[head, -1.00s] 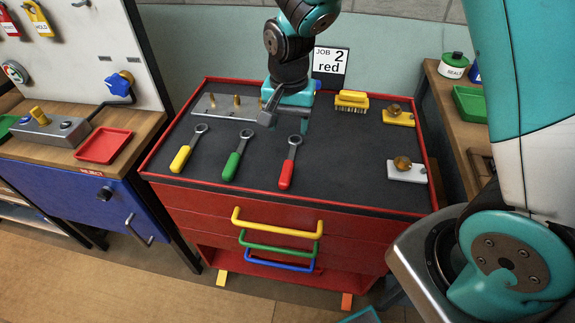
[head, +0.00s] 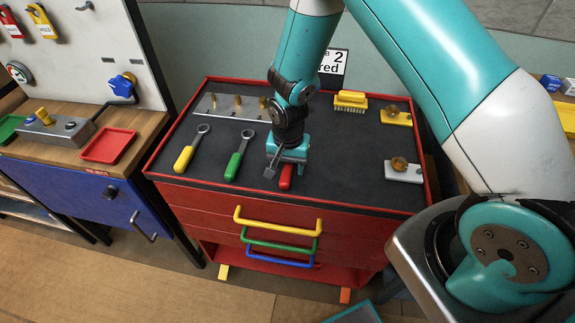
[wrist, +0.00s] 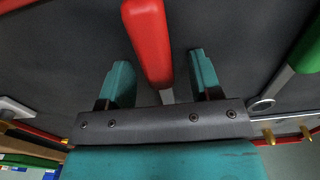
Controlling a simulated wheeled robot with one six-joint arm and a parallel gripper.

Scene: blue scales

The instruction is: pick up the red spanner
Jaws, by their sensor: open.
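The red spanner (head: 286,178) lies on the dark top of the red tool cabinet, to the right of the green-handled spanner (head: 236,160). In the head view only the end of its red handle shows; my gripper hides the rest. In the wrist view its red handle (wrist: 149,40) runs down between my two teal fingers. My gripper (head: 286,168) is open, with its fingers (wrist: 160,80) on either side of the spanner's line. I cannot tell the height left between fingers and spanner.
A yellow-handled spanner (head: 185,156) lies at the left. A rack with brass pegs (head: 229,104) stands behind, a yellow brush (head: 350,101) at the back right. The cabinet's red rim (head: 158,150) borders the top. Bare mat lies right of the gripper.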

